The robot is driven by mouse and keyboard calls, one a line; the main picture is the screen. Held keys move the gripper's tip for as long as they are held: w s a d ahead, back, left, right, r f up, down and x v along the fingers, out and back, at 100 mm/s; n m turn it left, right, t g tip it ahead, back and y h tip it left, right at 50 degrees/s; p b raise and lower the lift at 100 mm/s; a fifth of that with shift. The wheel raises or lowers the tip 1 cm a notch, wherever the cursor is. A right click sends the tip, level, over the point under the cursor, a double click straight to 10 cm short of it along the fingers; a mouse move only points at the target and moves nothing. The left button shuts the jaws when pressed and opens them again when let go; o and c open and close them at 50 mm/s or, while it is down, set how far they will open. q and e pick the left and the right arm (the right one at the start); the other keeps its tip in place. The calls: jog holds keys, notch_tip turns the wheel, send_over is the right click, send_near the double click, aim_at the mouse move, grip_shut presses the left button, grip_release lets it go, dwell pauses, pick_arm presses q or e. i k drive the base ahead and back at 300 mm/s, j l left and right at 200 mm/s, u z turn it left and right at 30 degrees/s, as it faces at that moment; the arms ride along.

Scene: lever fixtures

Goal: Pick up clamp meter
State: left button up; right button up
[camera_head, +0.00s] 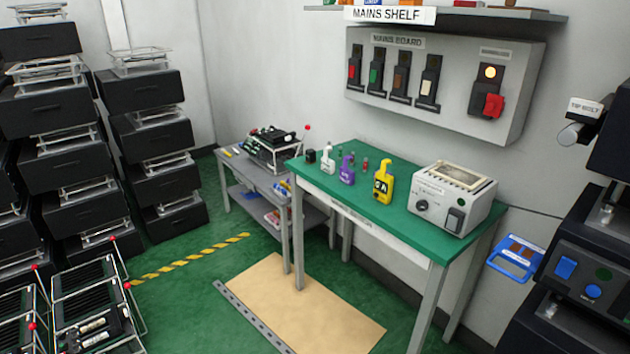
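A yellow hand-held device (383,183) with a dark marking that seems to read "0A" stands on the green-topped table (408,214); it looks like the clamp meter. A purple device (347,170) and a white device (327,160) of similar shape stand to its left. Their small labels are too small to read. Neither of my grippers is in view.
A grey box with a dial and switch (451,198) stands on the table's right end. A grey bench (247,178) adjoins at left. The mains board (440,80) hangs behind. Black drawer stacks (160,140) fill the left. A tan mat (300,310) lies on open floor in front.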

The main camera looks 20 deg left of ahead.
aim_at(383, 186)
jog(key=u, duration=0.15)
jog(key=z, duration=2.7)
jog(key=u, duration=2.7)
jog(key=i+j+z, duration=0.2)
jog(key=z, duration=0.25)
jog(key=i+j+z, duration=0.2)
jog(key=z, duration=0.25)
jog(key=j, duration=0.1)
